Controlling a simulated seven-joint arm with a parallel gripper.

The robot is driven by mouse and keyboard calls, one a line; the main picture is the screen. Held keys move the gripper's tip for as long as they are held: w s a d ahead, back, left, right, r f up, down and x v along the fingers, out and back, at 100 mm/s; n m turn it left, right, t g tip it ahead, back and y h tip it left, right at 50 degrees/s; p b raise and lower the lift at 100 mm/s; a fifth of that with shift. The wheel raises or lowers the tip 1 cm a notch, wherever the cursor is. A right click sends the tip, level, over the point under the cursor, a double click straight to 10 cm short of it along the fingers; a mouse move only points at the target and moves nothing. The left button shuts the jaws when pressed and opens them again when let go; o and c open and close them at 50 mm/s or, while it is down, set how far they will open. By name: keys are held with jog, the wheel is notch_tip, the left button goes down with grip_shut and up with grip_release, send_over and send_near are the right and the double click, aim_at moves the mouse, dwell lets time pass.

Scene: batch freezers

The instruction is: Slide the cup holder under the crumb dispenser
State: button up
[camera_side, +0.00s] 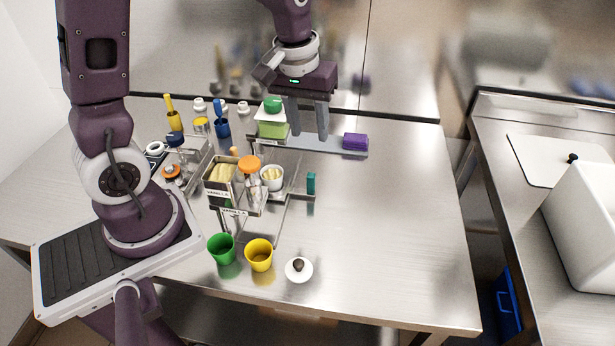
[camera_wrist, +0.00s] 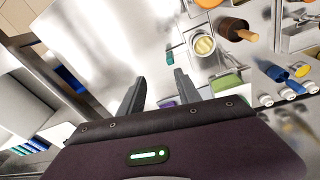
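A white cup (camera_side: 272,183) with pale yellow contents sits beside the orange-lidded container (camera_side: 249,164). It also shows in the wrist view (camera_wrist: 202,43). A small teal block (camera_side: 311,183), like a handle, stands just right of the cup; it also shows in the wrist view (camera_wrist: 170,57). The cup holder seems to be the carrier joining cup and block, but its shape is unclear. No label marks the crumb dispenser; I cannot tell whether it is the orange-lidded or the green-lidded container (camera_side: 272,105). My gripper (camera_side: 308,132) is open and empty, raised behind the cup, its fingers apart in the wrist view (camera_wrist: 158,76).
A purple block (camera_side: 355,141) ends a flat rail at the back. A vanilla-labelled bin (camera_side: 219,174) stands left of the cup. A green cup (camera_side: 221,250), a yellow cup (camera_side: 259,256) and a white round item (camera_side: 299,270) are at the front. The table's right side is clear.

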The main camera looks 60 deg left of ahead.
aim_at(311, 174)
jog(key=w+a+f, duration=0.1)
jog(key=f, duration=0.2)
jog(key=w+a+f+n+g, duration=0.1)
jog(key=f, duration=0.3)
jog(key=a+f+n, duration=0.1)
jog(key=f, duration=0.2)
jog(key=shift+w+f+g, duration=0.15)
jog(key=shift+w+g, duration=0.15)
jog(key=shift+w, duration=0.1)
notch_tip(311, 174, down, 7)
jog(key=shift+f, duration=0.2)
jog(key=shift+c, duration=0.4)
grip_shut()
jog(key=shift+w, duration=0.1)
